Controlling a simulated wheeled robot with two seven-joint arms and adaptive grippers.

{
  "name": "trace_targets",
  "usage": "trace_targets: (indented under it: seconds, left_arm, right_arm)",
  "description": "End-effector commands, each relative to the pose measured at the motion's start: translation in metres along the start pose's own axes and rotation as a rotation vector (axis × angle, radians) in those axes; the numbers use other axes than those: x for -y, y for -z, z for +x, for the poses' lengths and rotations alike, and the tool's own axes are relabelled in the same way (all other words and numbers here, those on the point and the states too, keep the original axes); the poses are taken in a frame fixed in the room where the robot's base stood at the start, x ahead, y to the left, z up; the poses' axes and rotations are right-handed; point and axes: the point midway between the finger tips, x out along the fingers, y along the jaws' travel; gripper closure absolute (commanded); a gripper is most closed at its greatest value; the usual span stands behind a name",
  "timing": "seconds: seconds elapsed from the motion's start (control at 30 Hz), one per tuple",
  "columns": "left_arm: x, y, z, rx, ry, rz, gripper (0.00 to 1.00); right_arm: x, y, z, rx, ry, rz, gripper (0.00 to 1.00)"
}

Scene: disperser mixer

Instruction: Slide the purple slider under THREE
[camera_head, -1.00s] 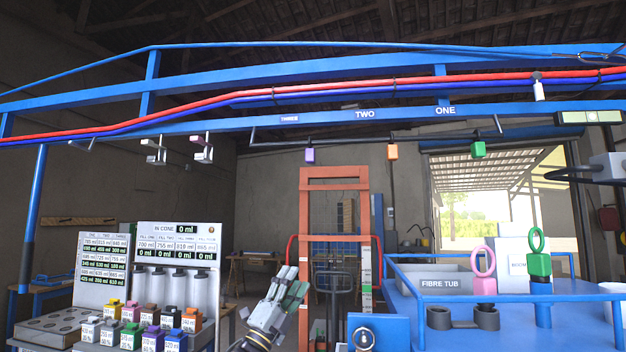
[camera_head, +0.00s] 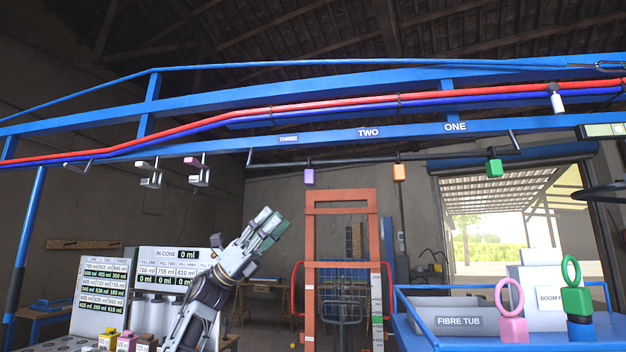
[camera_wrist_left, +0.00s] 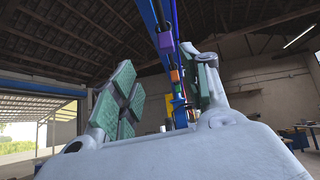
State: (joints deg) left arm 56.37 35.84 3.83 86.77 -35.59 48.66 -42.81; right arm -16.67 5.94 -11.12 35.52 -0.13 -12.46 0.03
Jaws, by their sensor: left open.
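The purple slider (camera_head: 309,177) hangs from the dark rail (camera_head: 350,161) under the blue beam, a little right of the THREE label (camera_head: 288,139). The orange slider (camera_head: 399,172) hangs near the TWO label (camera_head: 368,132), and the green slider (camera_head: 494,168) hangs right of the ONE label (camera_head: 455,127). My left gripper (camera_head: 268,224) is open and empty, below and left of the purple slider, apart from it. In the left wrist view, the purple slider (camera_wrist_left: 165,41) shows between the open fingers (camera_wrist_left: 165,95), beyond them. My right gripper is not in view.
A fibre tub (camera_head: 455,322) and pink (camera_head: 512,325) and green (camera_head: 577,300) ring-handled things stand at the lower right. A dispenser panel (camera_head: 165,262) is at the lower left, partly behind my arm. An orange frame (camera_head: 341,194) stands behind. Space just below the rail looks clear.

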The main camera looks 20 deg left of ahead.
Motion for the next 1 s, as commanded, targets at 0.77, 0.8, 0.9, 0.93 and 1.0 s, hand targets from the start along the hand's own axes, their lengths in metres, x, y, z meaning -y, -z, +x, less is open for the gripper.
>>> trace_targets:
  seconds: [0.77, 0.8, 0.9, 0.93, 1.0]
  left_arm:
    - [0.011, -0.011, 0.011, -0.037, 0.035, 0.055, 0.54]
    - [0.012, -0.011, 0.014, -0.037, 0.035, 0.055, 0.54]
    - [0.012, -0.011, 0.023, -0.037, 0.035, 0.055, 0.54]
    - [0.012, -0.011, 0.026, -0.037, 0.035, 0.055, 0.54]
    - [0.013, -0.011, 0.035, -0.036, 0.035, 0.055, 0.54]
  right_arm:
    - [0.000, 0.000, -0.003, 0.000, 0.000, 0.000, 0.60]
    - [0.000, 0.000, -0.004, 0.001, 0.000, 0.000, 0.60]
    - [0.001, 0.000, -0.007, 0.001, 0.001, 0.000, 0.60]
    - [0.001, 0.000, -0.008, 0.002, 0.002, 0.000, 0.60]
    - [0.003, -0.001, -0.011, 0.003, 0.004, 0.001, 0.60]
